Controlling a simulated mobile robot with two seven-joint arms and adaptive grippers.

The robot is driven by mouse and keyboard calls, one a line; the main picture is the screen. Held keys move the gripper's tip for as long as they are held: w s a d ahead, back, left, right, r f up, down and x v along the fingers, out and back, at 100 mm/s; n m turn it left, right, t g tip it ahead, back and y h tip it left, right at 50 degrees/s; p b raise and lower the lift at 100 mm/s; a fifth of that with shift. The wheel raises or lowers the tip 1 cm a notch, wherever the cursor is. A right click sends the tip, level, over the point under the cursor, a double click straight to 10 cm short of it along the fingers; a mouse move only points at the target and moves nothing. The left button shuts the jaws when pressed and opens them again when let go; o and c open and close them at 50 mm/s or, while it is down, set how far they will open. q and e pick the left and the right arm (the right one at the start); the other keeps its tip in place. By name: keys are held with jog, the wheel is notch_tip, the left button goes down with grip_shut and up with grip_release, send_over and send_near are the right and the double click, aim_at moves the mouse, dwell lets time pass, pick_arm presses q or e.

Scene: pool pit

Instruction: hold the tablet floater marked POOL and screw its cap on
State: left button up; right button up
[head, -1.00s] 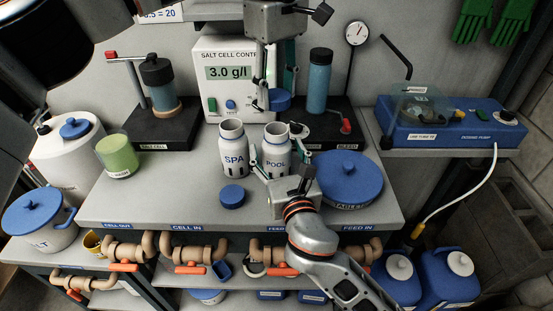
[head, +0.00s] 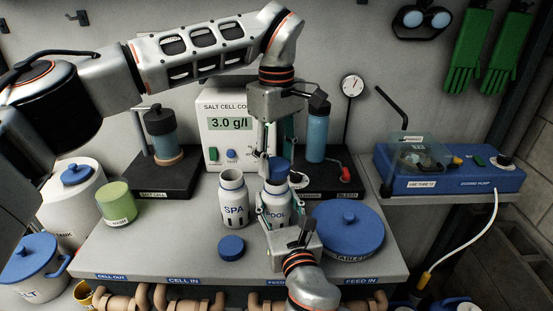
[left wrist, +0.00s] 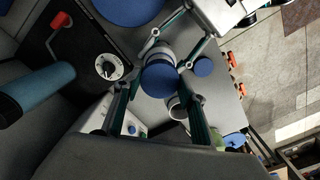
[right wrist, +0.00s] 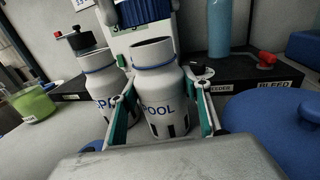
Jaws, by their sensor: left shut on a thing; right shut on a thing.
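The white tablet floater marked POOL (head: 276,214) stands upright on the bench, its mouth open in the right wrist view (right wrist: 155,95). My right gripper (head: 284,222) is shut around its body from the front. My left gripper (head: 279,162) comes down from above and is shut on a blue ribbed cap (head: 280,168). The cap is above the POOL mouth; the right wrist view shows the cap (right wrist: 143,12) with a gap below it. In the left wrist view the cap (left wrist: 160,81) covers much of the floater.
An open white floater marked SPA (head: 234,205) stands close left of POOL. A second blue cap (head: 231,247) lies on the bench in front of it. A large blue lid (head: 347,228) is close on the right. The salt cell controller (head: 210,145) stands behind.

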aim_at(276, 203)
pick_arm(q)
jog(key=shift+f, duration=0.4)
jog(key=shift+f, duration=0.9)
jog(key=shift+f, duration=0.55)
dwell(0.3)
jog(key=m, duration=0.9)
jog(key=shift+m, duration=0.4)
jog(key=o, duration=0.8)
